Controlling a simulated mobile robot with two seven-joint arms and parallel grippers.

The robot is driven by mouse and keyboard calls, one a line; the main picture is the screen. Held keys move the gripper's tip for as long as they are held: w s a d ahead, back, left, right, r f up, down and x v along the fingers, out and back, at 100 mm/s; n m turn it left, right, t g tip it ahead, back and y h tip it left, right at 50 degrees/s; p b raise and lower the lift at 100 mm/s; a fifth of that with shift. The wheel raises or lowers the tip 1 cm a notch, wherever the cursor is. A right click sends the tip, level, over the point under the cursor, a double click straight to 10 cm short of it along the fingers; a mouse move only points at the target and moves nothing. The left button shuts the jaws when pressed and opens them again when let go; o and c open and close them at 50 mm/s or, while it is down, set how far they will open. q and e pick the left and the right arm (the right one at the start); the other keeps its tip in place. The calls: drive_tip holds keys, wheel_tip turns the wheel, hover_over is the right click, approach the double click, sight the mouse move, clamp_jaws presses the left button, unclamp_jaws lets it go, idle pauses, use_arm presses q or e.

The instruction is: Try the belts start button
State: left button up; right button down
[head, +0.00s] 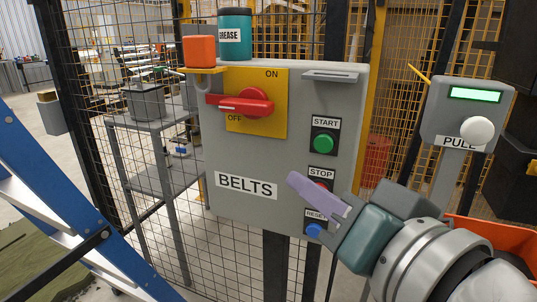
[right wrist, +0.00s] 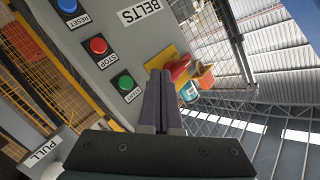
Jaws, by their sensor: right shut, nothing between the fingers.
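The grey BELTS control box (head: 222,150) faces me. Its green START button (head: 324,143) is uncovered in the head view and also shows in the right wrist view (right wrist: 125,82), left of my fingers. The red STOP button (head: 321,186) is partly hidden by my gripper, and the blue RESET button (head: 313,230) is below it. My right gripper (head: 294,180) is shut and empty, its purple fingers in front of the box, below and left of START. The fingers also show in the right wrist view (right wrist: 159,76). I cannot tell whether they touch the box. My left gripper is out of view.
A red rotary handle (head: 245,104) lies roughly level on a yellow plate. An orange cup (head: 199,51) and a GREASE tub (head: 234,35) stand by the box top. A PULL box with a white knob (head: 477,130) is right; a blue ladder (head: 45,165) is left.

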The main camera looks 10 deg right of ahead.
sight(324, 143)
drive_tip(key=shift+w+d+b, duration=0.4)
drive_tip(key=shift+w+d, duration=0.45)
drive_tip(key=shift+w, duration=0.35)
drive_tip(key=shift+w+d+b, duration=0.45)
drive_tip(key=shift+w+d, duration=0.35)
drive_tip(key=shift+w, duration=0.45)
drive_tip(key=shift+w+d+b, duration=0.4)
drive_tip(key=shift+w+d, duration=0.45)
drive_tip(key=shift+w, duration=0.35)
